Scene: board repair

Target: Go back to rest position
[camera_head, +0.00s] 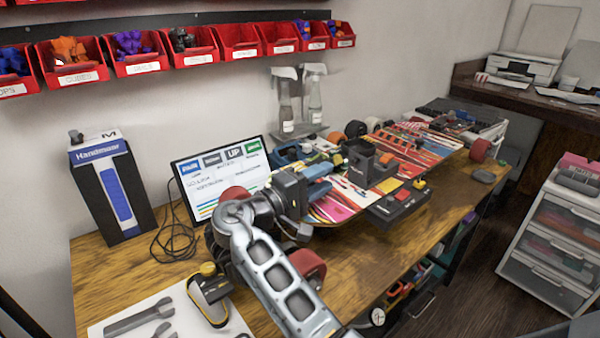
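My arm reaches up from the bottom of the head view and bends over the wooden workbench (180,262). Its end, my gripper (318,190), is at the near left end of a colourful skateboard deck (336,207). The dark wrist hides part of the gripper, and I cannot tell whether the fingers are open or shut or touch anything. The deck extends toward the back right, with red wheels (481,150) at its far end. A black block-like fixture (400,203) stands beside the deck's near edge.
A tablet screen (215,178) and a dark blue box (112,190) stand at the back left. A white tool board (165,315) lies at the front left. Two bottles (315,105) stand near the wall, under red bins (240,42). A drawer cart (560,240) is at right; dark floor lies between.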

